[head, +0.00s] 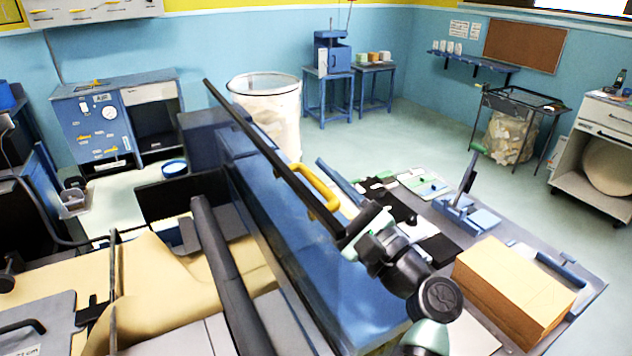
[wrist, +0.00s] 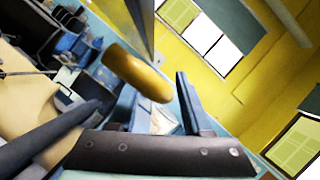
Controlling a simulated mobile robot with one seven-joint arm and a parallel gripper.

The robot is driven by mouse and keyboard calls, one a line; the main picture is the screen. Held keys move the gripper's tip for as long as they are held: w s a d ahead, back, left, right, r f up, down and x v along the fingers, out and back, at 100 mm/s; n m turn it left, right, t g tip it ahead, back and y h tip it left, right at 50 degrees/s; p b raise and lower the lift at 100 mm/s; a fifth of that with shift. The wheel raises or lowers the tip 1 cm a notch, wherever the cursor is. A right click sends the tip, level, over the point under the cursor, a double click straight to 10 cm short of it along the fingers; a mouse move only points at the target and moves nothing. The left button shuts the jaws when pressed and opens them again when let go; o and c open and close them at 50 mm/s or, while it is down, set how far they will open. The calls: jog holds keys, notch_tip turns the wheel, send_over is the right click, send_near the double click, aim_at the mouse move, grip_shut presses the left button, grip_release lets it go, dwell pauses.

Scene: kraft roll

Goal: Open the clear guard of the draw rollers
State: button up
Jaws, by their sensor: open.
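The guard's long dark bar (head: 255,138) slants across the middle of the head view, with a yellow handle (head: 308,187) on it. The clear panel is hard to make out against the blue machine side. My gripper (head: 352,226) is at the near, lower end of the handle. In the wrist view the yellow handle (wrist: 138,73) lies just ahead of my gripper (wrist: 153,88), whose fingers are apart. I cannot tell whether they touch the handle. A dark roller (head: 225,265) and tan kraft paper (head: 160,285) are left of the guard.
A bench to the right carries a cardboard-coloured block (head: 515,290), a blue lever tool (head: 465,205) and flat dark pieces. The blue machine side (head: 290,245) stands close beside my arm. A clear bin (head: 265,95) stands behind. Open floor (head: 420,125) lies beyond the bench.

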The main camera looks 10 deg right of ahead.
jog(key=b+v, duration=0.4)
jog(key=v, duration=0.8)
jog(key=shift+s+d+b, duration=0.15)
jog(key=shift+s+b, duration=0.05)
jog(key=shift+b, duration=0.2)
jog(key=shift+f, duration=0.15)
